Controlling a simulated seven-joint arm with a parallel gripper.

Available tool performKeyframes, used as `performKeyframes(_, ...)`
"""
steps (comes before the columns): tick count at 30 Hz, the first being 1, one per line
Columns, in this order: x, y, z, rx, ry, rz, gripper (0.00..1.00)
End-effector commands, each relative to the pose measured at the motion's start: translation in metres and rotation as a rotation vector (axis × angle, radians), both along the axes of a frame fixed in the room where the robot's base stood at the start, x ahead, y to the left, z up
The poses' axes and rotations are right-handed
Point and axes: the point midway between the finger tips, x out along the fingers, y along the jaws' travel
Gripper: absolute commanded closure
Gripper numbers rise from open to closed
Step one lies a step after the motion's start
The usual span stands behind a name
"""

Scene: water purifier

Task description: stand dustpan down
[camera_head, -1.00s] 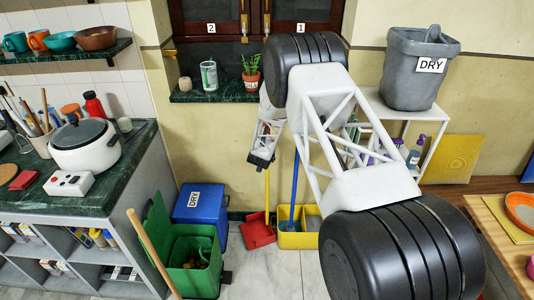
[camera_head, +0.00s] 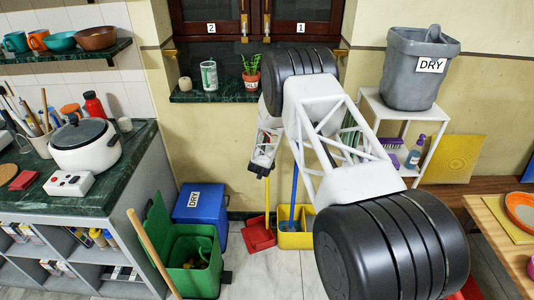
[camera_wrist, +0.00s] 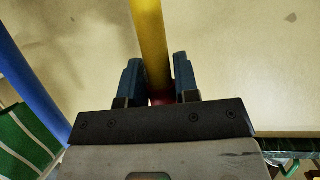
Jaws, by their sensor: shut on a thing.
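The dustpan has a red pan (camera_head: 260,236) and an upright yellow handle (camera_head: 267,200). It stands between the blue bin and the yellow bucket, in front of the wall. My gripper (camera_head: 263,172) is at the top of the handle in the head view. In the wrist view, my gripper's two dark blue fingers (camera_wrist: 157,78) are shut on either side of the yellow handle (camera_wrist: 149,40). A small red part shows between the fingers. I cannot tell whether the pan touches the floor.
A yellow bucket (camera_head: 293,240) with a blue pole (camera_head: 294,195) stands close on the right. A blue bin (camera_head: 200,205) and an open green bin (camera_head: 195,270) stand on the left. A window sill (camera_head: 222,96) holds a can and a plant above.

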Motion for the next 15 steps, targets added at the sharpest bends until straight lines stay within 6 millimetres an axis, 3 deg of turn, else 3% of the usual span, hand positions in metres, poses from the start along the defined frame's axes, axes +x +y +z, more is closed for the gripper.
performKeyframes(15, 0.0019, 0.0002, -0.0031, 0.001, -0.002, 0.0, 1.0)
